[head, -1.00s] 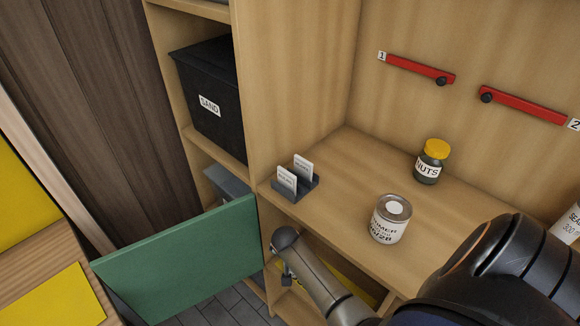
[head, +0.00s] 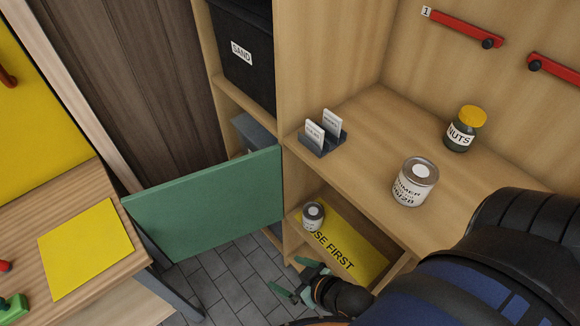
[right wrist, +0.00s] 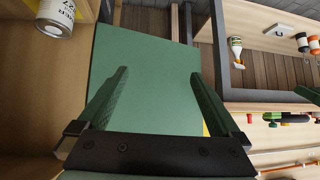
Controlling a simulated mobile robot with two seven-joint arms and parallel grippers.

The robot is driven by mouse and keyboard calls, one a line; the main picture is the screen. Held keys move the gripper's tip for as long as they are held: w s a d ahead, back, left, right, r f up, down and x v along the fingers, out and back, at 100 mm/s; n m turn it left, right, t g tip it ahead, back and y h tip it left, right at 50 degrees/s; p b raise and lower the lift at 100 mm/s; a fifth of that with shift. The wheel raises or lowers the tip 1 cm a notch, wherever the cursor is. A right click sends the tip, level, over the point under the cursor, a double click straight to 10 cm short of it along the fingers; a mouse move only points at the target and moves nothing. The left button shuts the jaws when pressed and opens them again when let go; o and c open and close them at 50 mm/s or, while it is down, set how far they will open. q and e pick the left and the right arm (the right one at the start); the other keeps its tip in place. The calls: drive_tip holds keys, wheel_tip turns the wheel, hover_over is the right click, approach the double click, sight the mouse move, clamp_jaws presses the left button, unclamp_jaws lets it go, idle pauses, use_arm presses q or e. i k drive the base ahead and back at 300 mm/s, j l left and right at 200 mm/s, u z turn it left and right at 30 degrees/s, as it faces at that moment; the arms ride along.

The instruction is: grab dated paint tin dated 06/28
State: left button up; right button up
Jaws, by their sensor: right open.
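A white and grey paint tin (head: 415,182) stands upright on the bench top; its label reads roughly "PRIMER", with a date ending in "/28" whose first part is unclear. A smaller tin (head: 313,215) stands in the open compartment below, at the left end of the yellow "USE FIRST" mat (head: 347,242); its label is too small to read. A tin (right wrist: 55,18) is cut off at the top left of the right wrist view. My right gripper (head: 296,282) is open and empty, low in front of the compartment, apart from both tins. My left gripper is out of view.
A green door (head: 205,205) stands open left of the compartment and fills the middle of the right wrist view (right wrist: 150,75). A card holder (head: 322,138) and a "NUTS" jar (head: 461,134) stand on the bench top. A black "SAND" bin (head: 243,55) sits on a shelf.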

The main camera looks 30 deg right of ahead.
sight(418, 176)
drive_tip(key=z, duration=2.05)
